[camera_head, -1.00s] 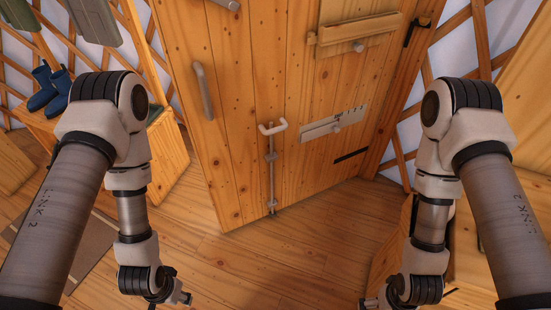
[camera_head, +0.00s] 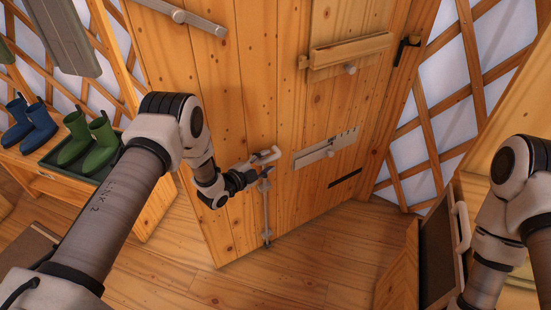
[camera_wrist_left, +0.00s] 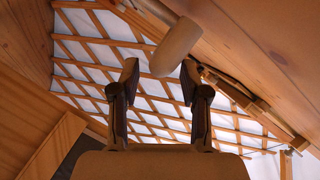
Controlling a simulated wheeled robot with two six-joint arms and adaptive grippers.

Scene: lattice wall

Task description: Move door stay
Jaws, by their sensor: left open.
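The door stay (camera_head: 266,212) is a thin upright metal rod low on the wooden door, with a pale crosswise handle (camera_head: 268,156) at its top. My left gripper (camera_head: 257,174) is beside the top of the stay, just below the handle, and partly covers it. In the left wrist view the gripper (camera_wrist_left: 160,77) is open, its two dark fingers apart. A pale rounded bar end (camera_wrist_left: 176,46), likely the handle, shows just beyond and between the fingertips; contact cannot be told. My right arm is at the right edge, its gripper out of view.
The wooden door (camera_head: 225,120) carries a sliding bolt plate (camera_head: 325,150) and a wooden bar latch (camera_head: 348,52). Green boots (camera_head: 95,140) and blue boots (camera_head: 28,124) stand on a bench at left. An open wooden cabinet (camera_head: 440,245) is at right. The floor before the door is clear.

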